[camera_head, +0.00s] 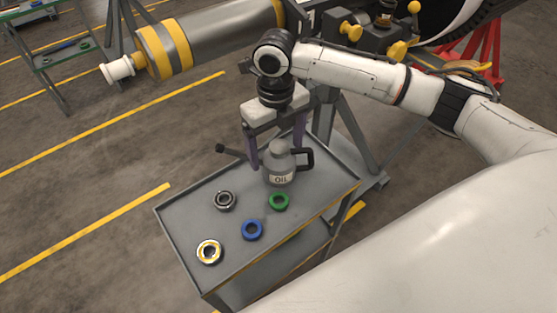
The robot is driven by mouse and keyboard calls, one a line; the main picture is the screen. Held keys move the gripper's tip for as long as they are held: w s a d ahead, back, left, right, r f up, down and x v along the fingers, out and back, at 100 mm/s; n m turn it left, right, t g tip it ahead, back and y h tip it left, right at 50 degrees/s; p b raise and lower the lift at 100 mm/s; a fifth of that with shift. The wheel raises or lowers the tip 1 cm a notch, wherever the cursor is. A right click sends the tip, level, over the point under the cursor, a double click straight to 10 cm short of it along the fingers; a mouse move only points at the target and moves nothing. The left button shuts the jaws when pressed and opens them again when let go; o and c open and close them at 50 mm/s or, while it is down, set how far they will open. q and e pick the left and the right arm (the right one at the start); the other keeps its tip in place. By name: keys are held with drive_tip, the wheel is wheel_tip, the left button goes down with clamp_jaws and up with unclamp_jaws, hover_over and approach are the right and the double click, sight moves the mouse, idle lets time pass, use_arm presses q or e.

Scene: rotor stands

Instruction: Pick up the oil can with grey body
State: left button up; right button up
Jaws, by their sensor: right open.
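The oil can (281,179) has a grey body, a pale label reading "Oil", a dark handle on its right and a spout reaching left to a black tip. It stands upright at the far end of the grey cart top (185,229). My right gripper (275,160) points down over the can, its two purple fingers open and spread on either side of the can's upper part. I cannot tell if a finger touches the can. My left gripper is not in view.
A large grey cylinder with yellow bands (176,48) and stand legs are behind the cart. Open floor lies left.

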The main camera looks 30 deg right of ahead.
sight(279, 162)
drive_tip(key=f, duration=0.5)
drive_tip(key=shift+s+d+f, duration=0.15)
drive_tip(key=shift+s+d, duration=0.05)
drive_tip(key=c, duration=1.4)
